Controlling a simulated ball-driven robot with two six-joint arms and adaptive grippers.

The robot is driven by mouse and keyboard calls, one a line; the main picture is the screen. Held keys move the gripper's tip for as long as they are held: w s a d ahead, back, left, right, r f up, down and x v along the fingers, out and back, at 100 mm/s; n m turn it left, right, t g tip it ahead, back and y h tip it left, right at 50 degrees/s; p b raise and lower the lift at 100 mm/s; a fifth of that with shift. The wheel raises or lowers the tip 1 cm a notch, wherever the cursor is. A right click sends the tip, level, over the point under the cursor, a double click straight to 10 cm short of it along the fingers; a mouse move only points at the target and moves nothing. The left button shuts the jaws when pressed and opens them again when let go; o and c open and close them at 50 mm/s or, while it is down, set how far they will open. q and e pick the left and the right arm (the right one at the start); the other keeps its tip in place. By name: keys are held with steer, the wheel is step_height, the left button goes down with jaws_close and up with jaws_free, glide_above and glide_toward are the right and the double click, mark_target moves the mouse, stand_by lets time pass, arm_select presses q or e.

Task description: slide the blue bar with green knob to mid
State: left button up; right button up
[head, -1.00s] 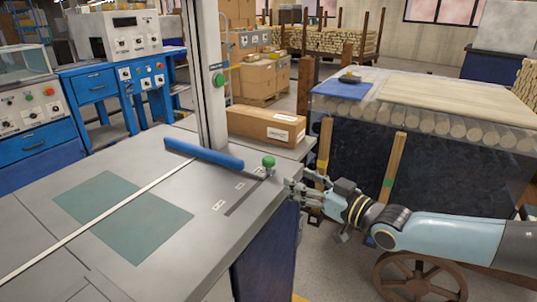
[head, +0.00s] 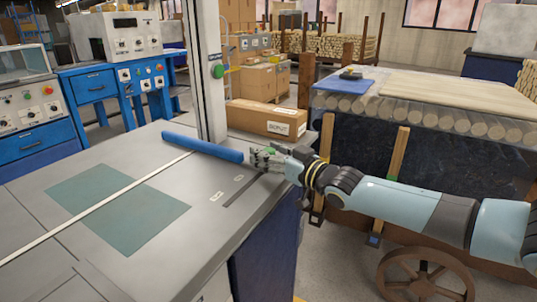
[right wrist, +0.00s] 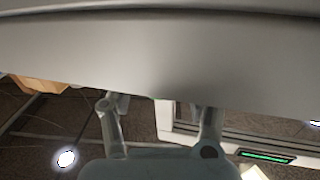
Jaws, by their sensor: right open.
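The blue bar (head: 200,146) lies across the far part of the grey machine table, in front of the upright post. Its green knob (head: 270,150) stands near the bar's right end, at the far end of a dark slot (head: 243,190); the gripper hides most of it. My right gripper (head: 259,158) is open, with its fingers at the knob. Whether they touch it I cannot tell. Both spread fingers show in the right wrist view (right wrist: 160,122); the knob is not clear there. Small white labels (head: 217,196) lie along the slot, too small to read. My left gripper is not in view.
The upright post (head: 208,75) stands behind the bar. A teal panel (head: 118,210) and a white strip (head: 95,207) mark the otherwise clear tabletop. A wooden cart wheel (head: 425,278) stands at lower right.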

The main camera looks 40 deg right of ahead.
jaws_close()
steer(key=shift+w+a+f, duration=0.1)
steer(key=shift+a+f, duration=0.05)
stand_by(0.5)
